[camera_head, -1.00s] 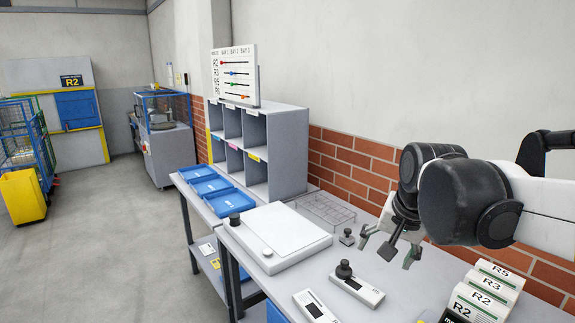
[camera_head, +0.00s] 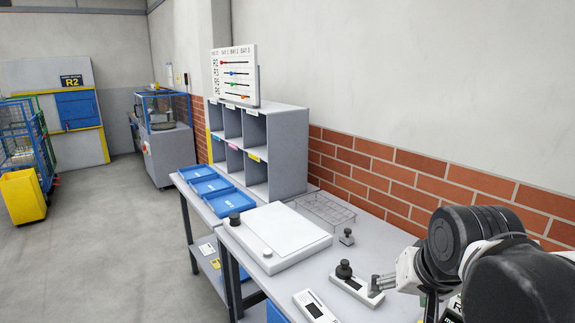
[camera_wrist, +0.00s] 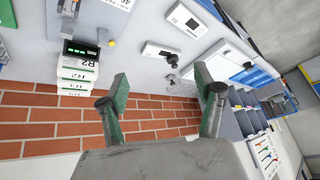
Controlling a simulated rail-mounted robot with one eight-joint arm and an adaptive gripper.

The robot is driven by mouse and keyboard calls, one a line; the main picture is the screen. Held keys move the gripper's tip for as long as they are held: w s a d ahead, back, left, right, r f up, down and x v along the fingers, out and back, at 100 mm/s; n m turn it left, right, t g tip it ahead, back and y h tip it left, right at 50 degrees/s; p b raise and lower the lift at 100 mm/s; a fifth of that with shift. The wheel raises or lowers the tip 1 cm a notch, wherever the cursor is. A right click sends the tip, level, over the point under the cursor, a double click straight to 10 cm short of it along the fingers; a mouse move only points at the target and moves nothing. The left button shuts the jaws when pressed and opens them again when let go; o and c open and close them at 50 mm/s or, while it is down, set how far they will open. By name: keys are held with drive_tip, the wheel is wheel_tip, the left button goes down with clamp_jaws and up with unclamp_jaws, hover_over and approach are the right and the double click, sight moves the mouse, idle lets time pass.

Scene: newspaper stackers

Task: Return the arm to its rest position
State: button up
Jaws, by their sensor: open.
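My gripper (camera_wrist: 162,90) is open and empty in the wrist view, its two green-padded fingers spread apart above the bench. In the head view my arm is at the lower right corner. Its dark joints hide most of the gripper there, and only a grey finger part shows beside a white device with a black knob (camera_head: 357,290). I cannot tell whether they touch. The same device shows beyond the fingers in the wrist view (camera_wrist: 163,51).
A white flat-topped unit (camera_head: 275,238), a wire rack (camera_head: 325,208) and blue trays (camera_head: 210,187) stand on the benches. A grey pigeonhole shelf (camera_head: 285,150) stands by the brick wall. The space above the bench is free.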

drive_tip(key=shift+s+f+n, duration=1.2)
drive_tip(key=shift+s+f, duration=0.55)
drive_tip(key=shift+s, duration=1.1)
drive_tip(key=w+r+m+g, duration=0.1)
drive_tip(key=w+r+m, duration=0.2)
drive_tip(key=w, duration=0.6)
drive_tip(key=w+r+m+g, duration=0.1)
drive_tip(key=w+r+m, duration=0.2)
drive_tip(key=w, duration=0.5)
drive_tip(key=w+f+m+g, duration=0.1)
drive_tip(key=w+f+m, duration=0.2)
drive_tip(key=w, duration=0.6)
drive_tip(key=w+f+m+g, duration=0.1)
drive_tip(key=w+f+m, duration=0.2)
drive_tip(key=w, duration=0.6)
drive_tip(key=shift+d+f+y, duration=0.25)
drive_tip(key=shift+d+y, duration=0.05)
drive_tip(key=shift+r, duration=0.1)
